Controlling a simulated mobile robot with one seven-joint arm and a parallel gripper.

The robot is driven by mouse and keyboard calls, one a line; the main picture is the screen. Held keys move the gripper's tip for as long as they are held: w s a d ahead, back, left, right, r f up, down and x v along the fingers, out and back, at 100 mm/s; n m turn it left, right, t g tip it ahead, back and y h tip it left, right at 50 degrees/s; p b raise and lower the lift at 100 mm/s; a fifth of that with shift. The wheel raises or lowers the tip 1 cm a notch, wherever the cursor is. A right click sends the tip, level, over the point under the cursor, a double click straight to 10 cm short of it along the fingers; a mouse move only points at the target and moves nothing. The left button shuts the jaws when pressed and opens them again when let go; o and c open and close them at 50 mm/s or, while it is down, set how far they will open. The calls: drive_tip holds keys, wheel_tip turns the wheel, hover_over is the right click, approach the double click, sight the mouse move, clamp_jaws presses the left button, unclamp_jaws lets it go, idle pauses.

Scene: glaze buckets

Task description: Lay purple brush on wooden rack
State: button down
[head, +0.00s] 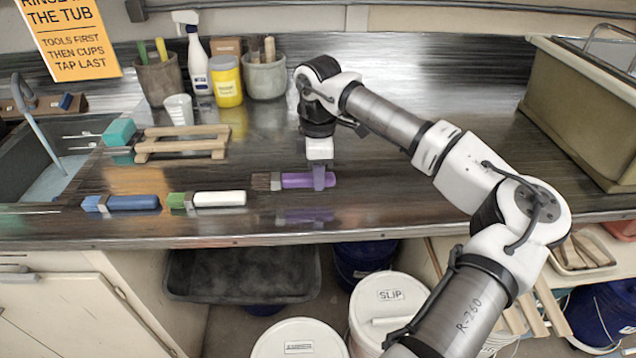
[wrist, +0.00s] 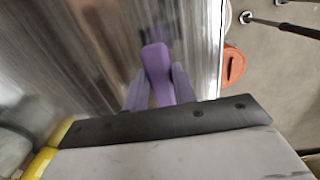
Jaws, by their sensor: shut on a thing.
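The purple brush (head: 296,181) has a purple handle and brown bristles pointing left. My gripper (head: 319,179) is shut on its handle and holds it level, a little above the counter, with a reflection below it. In the wrist view the purple handle (wrist: 156,65) sticks out between the fingers of my gripper (wrist: 158,85); the bristles are not clear there. The wooden rack (head: 185,140) lies on the counter to the left of and behind the brush, beside the sink. No brush shows on its slats.
A blue brush (head: 130,203) and a white-handled brush with a green part (head: 215,199) lie near the front edge. A teal sponge (head: 119,132) is left of the rack. Cups, a yellow jar (head: 227,85) and a spray bottle (head: 197,65) stand behind. A large tub (head: 580,115) stands right.

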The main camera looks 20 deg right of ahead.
sight(318, 198)
drive_tip(key=shift+f, duration=1.95)
drive_tip(key=shift+f, duration=0.1)
drive_tip(key=shift+f, duration=0.15)
drive_tip(key=c, duration=1.1)
unclamp_jaws()
drive_tip(key=shift+c, duration=0.2)
drive_tip(key=shift+r+p, duration=0.25)
drive_tip(key=shift+p, duration=0.4)
